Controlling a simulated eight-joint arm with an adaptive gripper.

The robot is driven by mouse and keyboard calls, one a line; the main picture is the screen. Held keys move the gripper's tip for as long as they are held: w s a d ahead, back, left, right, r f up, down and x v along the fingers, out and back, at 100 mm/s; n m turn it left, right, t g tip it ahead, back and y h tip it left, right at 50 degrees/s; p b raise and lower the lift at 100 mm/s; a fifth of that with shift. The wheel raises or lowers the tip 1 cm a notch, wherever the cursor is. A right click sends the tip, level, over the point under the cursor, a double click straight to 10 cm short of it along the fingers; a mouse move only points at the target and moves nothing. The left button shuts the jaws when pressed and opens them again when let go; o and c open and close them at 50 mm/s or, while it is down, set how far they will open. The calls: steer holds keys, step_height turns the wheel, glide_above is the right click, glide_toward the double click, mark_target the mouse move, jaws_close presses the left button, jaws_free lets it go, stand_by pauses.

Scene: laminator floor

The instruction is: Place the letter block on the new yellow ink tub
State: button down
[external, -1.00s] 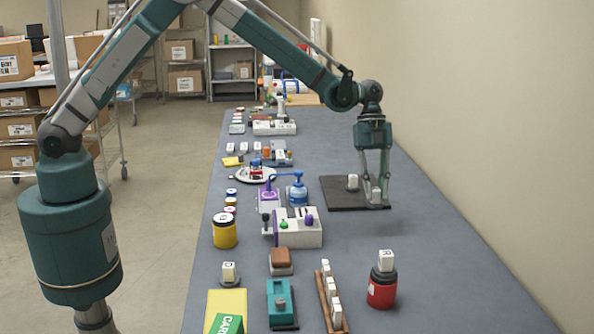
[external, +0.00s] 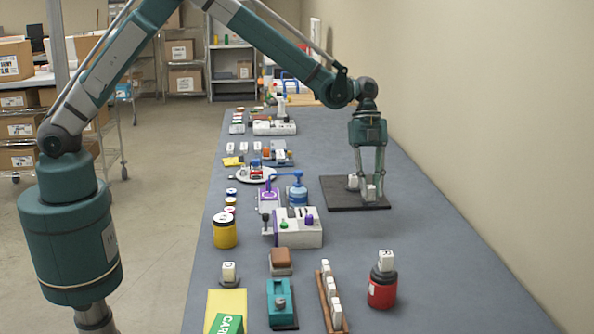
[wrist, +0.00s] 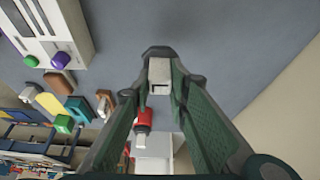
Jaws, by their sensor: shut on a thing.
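My gripper (external: 370,186) is shut on a small white letter block (external: 370,193), low over the dark mat (external: 350,206). In the wrist view the block (wrist: 159,77) sits between the fingertips; its letter cannot be read. I cannot tell whether it touches the mat.
A red tub (external: 382,290) with a white block (external: 386,261) on top stands at the front right. The table's right side is largely clear.

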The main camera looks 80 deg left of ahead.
steer(key=s+r, duration=0.2)
steer(key=s, duration=1.2)
steer(key=s+d+r, duration=0.1)
steer(key=s+r, duration=0.2)
steer(key=s, duration=1.2)
steer(key=s+d+r, duration=0.1)
steer(key=s+r, duration=0.2)
steer(key=s, duration=1.2)
steer(key=shift+s+r+m, duration=0.2)
steer(key=shift+r+m, duration=0.05)
steer(key=shift+m, duration=0.05)
steer(key=shift+f, duration=0.15)
glide_toward(223, 221)
steer(key=shift+w+d+r, duration=0.1)
steer(key=shift+d+r, duration=0.1)
steer(key=shift+d, duration=0.6)
steer(key=shift+f, duration=0.1)
steer(key=shift+f, duration=1.95)
steer(key=shift+f+b, duration=0.15)
steer(key=shift+b, duration=0.15)
